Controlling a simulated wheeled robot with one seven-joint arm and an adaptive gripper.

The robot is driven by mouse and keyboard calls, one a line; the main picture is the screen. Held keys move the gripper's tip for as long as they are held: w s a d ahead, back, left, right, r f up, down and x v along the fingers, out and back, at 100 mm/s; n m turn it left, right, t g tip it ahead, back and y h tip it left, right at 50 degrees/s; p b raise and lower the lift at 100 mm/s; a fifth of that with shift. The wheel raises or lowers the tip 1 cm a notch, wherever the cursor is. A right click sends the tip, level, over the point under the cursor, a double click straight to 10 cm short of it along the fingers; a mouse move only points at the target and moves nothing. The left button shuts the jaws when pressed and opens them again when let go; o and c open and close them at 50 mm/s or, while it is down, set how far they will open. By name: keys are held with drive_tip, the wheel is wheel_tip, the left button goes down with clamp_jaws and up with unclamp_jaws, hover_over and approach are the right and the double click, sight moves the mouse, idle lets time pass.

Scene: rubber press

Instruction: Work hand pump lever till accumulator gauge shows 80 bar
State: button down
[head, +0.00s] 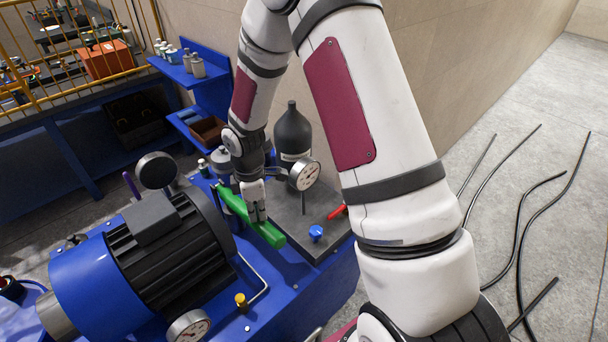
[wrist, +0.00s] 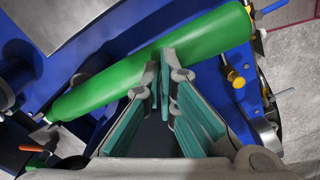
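The green pump lever (head: 266,232) slants over the blue unit beside the motor. It also crosses the wrist view (wrist: 110,88) from lower left to upper right. My gripper (head: 257,212) is at the lever, with its fingers pointing down. In the wrist view my fingertips (wrist: 161,68) are close together and overlap the lever's near edge; the bar does not run between the finger pads. I cannot tell whether they press on it. The black accumulator bottle (head: 292,135) stands behind, with a white-faced gauge (head: 304,175) at its front right. The gauge reading is too small to read.
A blue-and-black motor (head: 150,250) fills the left of the unit. A second gauge (head: 188,326), a yellow knob (head: 241,301), a blue knob (head: 316,233) and a red handle (head: 337,211) are nearby. Black hoses (head: 520,235) lie on the floor at right.

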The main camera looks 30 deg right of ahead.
drive_tip(key=shift+f+b, duration=0.4)
drive_tip(key=shift+f, duration=0.7)
drive_tip(key=shift+r+p, duration=1.85)
drive_tip(key=shift+r, duration=2.35)
drive_tip(key=shift+r+p, duration=0.7)
drive_tip(key=shift+r, duration=1.5)
wheel_tip(320, 180, up, 7)
drive_tip(key=p, duration=0.2)
